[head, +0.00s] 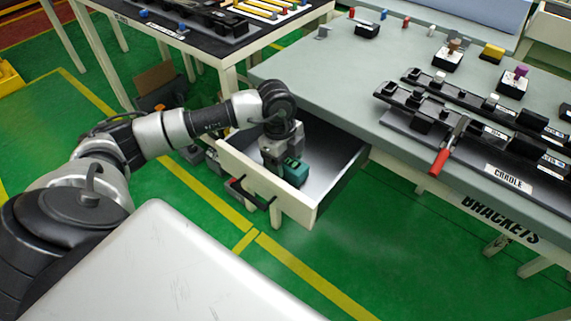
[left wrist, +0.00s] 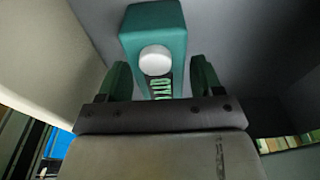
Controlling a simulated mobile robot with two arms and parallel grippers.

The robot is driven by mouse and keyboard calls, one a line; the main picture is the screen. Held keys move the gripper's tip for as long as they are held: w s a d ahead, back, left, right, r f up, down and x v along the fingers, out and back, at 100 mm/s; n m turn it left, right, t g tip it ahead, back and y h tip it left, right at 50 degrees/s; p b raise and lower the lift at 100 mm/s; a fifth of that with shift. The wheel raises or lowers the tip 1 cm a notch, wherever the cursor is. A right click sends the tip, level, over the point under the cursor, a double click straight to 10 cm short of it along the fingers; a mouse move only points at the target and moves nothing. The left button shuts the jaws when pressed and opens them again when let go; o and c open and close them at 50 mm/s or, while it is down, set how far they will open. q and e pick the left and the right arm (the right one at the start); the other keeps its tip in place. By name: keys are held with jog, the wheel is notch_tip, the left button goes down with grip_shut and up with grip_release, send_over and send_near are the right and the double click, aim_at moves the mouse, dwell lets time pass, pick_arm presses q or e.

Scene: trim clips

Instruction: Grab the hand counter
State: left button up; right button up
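The hand counter (head: 296,172) is a small teal box inside the open drawer. In the left wrist view the counter (left wrist: 153,28) shows a round white button and a panel with green characters. My left gripper (head: 283,165) reaches down into the drawer, right at the counter. In the left wrist view the two dark green fingers of the left gripper (left wrist: 161,80) stand apart, one on each side of the counter's near part. Narrow gaps seem to show between fingers and counter. Its lower part is hidden by the gripper. My right gripper is not in view.
The drawer (head: 235,160) has raised pale walls around the gripper and a dark handle in front. It sits under a grey-green bench (head: 350,80) bearing black rails, clips and a red-handled tool (head: 447,150). Another table (head: 225,50) stands behind. The green floor in front is clear.

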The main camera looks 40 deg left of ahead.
pick_arm(q)
jog(key=c, duration=0.7)
jog(key=shift+c, duration=0.5)
jog(key=shift+r, duration=0.15)
